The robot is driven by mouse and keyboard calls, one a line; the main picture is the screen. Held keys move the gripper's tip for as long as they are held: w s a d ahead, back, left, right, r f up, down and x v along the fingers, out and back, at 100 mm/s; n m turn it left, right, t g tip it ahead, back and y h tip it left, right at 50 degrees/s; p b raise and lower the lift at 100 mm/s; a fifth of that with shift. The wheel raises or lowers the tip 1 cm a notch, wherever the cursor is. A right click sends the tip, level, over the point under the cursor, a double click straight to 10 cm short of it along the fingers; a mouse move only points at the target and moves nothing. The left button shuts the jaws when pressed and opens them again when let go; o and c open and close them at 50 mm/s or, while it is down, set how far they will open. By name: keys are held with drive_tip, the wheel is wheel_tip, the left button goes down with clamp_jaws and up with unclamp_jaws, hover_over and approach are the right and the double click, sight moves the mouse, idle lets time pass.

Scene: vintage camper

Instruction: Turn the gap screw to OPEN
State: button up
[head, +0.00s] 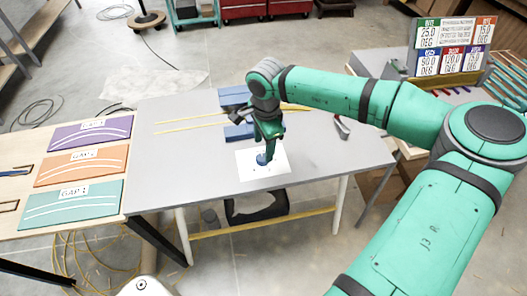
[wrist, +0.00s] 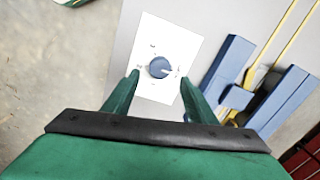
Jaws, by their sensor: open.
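The gap screw is a round blue knob (wrist: 158,68) with a pale pointer mark, set on a white card (wrist: 168,35) with small labels around it. The pointer faces right in the wrist view; the labels are too small to read. In the head view the knob (head: 263,159) and its white card (head: 279,171) are at the middle front of the grey table. My gripper (wrist: 160,78) is open, with its fingertips on either side of the knob in the wrist view. I cannot tell whether they touch it. In the head view my gripper (head: 268,146) points down over the knob and partly hides it.
A blue fixture (head: 238,131) with yellow rods (head: 190,124) lies behind the card. Purple, orange and teal gap boards (head: 70,205) lie on the wooden bench at left. A red-and-grey tool (head: 341,126) lies at the table's right. The table's left front is clear.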

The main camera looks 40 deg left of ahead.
drive_tip(key=shift+s+d+r, duration=0.1)
drive_tip(key=shift+r, duration=1.25)
drive_tip(key=shift+d+r, duration=0.1)
drive_tip(key=shift+r, duration=1.2)
